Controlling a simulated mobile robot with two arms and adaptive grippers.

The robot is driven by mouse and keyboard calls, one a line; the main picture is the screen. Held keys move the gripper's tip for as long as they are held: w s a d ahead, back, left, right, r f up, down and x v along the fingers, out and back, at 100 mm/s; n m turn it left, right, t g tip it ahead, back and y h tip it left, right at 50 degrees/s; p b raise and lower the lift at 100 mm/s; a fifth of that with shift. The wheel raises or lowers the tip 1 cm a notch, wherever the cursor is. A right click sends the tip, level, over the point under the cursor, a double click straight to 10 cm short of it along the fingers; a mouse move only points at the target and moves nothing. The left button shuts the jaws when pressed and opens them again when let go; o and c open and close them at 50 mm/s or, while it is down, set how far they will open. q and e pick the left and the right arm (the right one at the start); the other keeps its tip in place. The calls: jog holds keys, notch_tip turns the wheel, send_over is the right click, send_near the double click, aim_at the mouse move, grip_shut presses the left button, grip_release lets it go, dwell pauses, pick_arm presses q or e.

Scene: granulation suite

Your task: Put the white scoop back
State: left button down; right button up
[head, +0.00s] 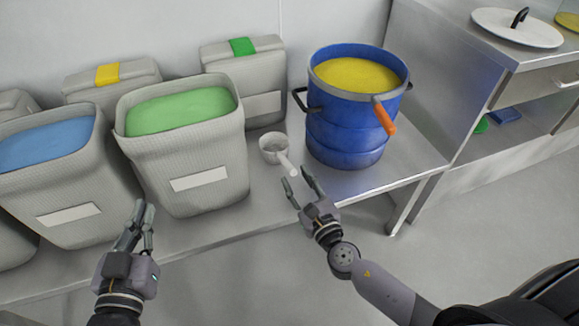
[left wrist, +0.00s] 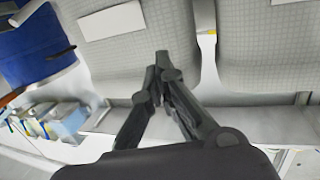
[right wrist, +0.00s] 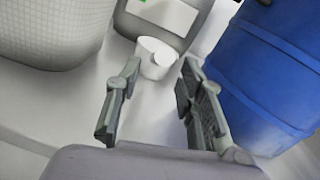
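The white scoop (head: 272,149) rests on the steel bench between the green-filled bin and the blue drum, its handle pointing towards the bench's front edge. My right gripper (head: 297,177) is open and empty, its fingertips close to the handle end. In the right wrist view the scoop's cup (right wrist: 157,57) shows just beyond and between the open fingers (right wrist: 161,72); its handle is hard to make out there. My left gripper (head: 140,213) is shut and empty in front of the bins. Its fingertips (left wrist: 162,65) meet in the left wrist view.
The bin of green powder (head: 185,180) and the bin of blue powder (head: 60,190) stand on the left. The blue drum (head: 345,140) of yellow powder, with an orange grip (head: 385,118), stands right. Lidded containers (head: 262,105) stand behind. A steel cabinet (head: 440,80) is at right.

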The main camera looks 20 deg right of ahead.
jog(key=s, duration=0.5)
pick_arm(q)
jog(key=shift+d+r+t, duration=0.15)
jog(key=shift+r+t, duration=0.25)
jog(key=shift+r, duration=0.25)
pick_arm(e)
jog(key=s+a+r+n+y, duration=0.1)
jog(key=r+n, duration=0.6)
jog(key=n, duration=1)
jog(key=s+a+r+n+y, duration=0.1)
jog(key=r+n, duration=0.7)
jog(key=n, duration=1)
jog(key=shift+s+a, duration=0.65)
jog(key=shift+a, duration=0.45)
jog(key=shift+f, duration=0.1)
